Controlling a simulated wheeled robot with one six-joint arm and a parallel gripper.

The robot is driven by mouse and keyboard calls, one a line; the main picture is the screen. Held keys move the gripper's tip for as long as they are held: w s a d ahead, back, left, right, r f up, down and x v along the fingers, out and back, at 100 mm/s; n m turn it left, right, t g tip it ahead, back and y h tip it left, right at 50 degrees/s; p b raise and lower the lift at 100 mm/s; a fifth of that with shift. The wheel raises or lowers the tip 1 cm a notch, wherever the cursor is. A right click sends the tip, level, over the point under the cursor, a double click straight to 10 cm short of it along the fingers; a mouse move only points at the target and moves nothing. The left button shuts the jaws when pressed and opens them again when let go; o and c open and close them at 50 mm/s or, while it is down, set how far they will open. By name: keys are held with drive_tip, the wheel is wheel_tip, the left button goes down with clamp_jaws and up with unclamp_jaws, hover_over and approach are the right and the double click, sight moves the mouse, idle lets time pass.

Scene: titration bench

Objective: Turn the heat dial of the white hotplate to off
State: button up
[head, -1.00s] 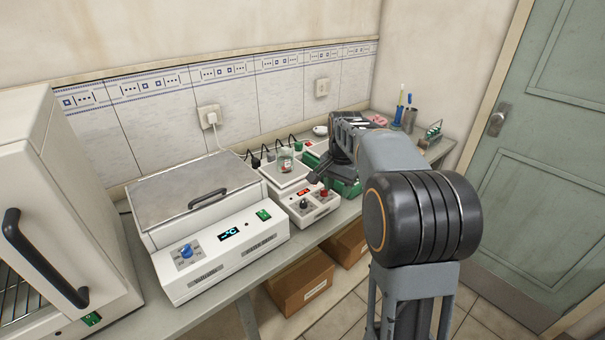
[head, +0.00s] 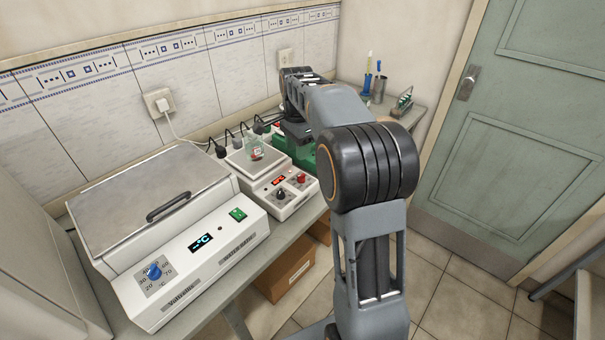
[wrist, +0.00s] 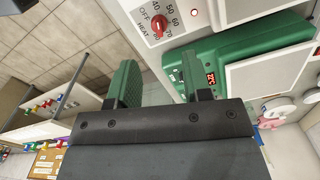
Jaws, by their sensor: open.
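The white hotplate (head: 277,205) stands on the bench in the head view, with a red display, a black dial (head: 281,193) and a red dial (head: 301,177) on its front. In the wrist view the red heat dial (wrist: 158,25) shows at the top, with OFF, HEAT and 40 to 70 printed around it. I cannot tell surely where its pointer sits. My gripper (wrist: 158,80) is open and empty in the wrist view, its fingers apart and below the dial in the picture, not touching it. In the head view my arm mostly hides the gripper.
A glass beaker (head: 254,150) stands on the white hotplate's top. A green hotplate (wrist: 255,50) is close beside it. A water bath with a blue dial (head: 154,271) stands to the left. Cables run behind. A box (head: 285,272) sits under the bench.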

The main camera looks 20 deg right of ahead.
sight(301, 178)
wheel_tip(301, 178, down, 10)
drive_tip(key=shift+r, duration=0.1)
idle(0.4)
drive_tip(key=shift+c, duration=0.3)
